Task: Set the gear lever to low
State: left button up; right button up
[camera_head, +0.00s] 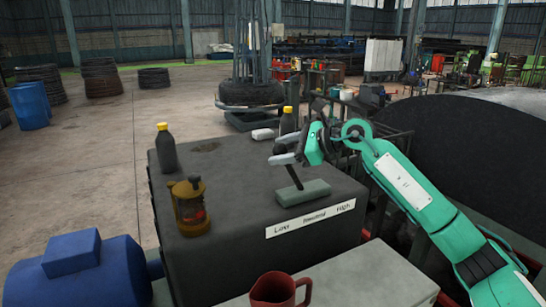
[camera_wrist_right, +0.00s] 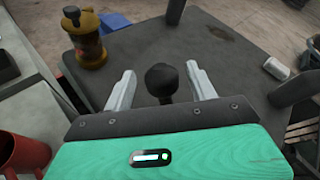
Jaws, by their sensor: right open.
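The gear lever (camera_head: 293,178) rises from a grey-green base (camera_head: 314,190) on top of a dark box. Its shaft leans toward the left in the head view; its top is hidden there by my right gripper. A white label (camera_head: 311,217) on the box reads Low at left, a blurred middle word, and High at right. My right gripper (camera_head: 281,149) is open at the lever's top. In the right wrist view the black knob (camera_wrist_right: 162,80) sits between the two spread fingers (camera_wrist_right: 160,88), with gaps on both sides. My left gripper is not in view.
A brass lantern-like device (camera_head: 190,206) and a dark bottle with yellow cap (camera_head: 165,147) stand on the box's left side. Another yellow-capped bottle (camera_head: 288,120) and a white item (camera_head: 262,134) are behind the gripper. A red mug (camera_head: 278,290) stands in front; a blue motor (camera_head: 80,270) is at left.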

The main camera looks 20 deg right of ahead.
jog(key=b+v, duration=0.3)
jog(key=v, duration=0.7)
jog(key=shift+s+d+b, duration=0.2)
jog(key=shift+b, duration=0.1)
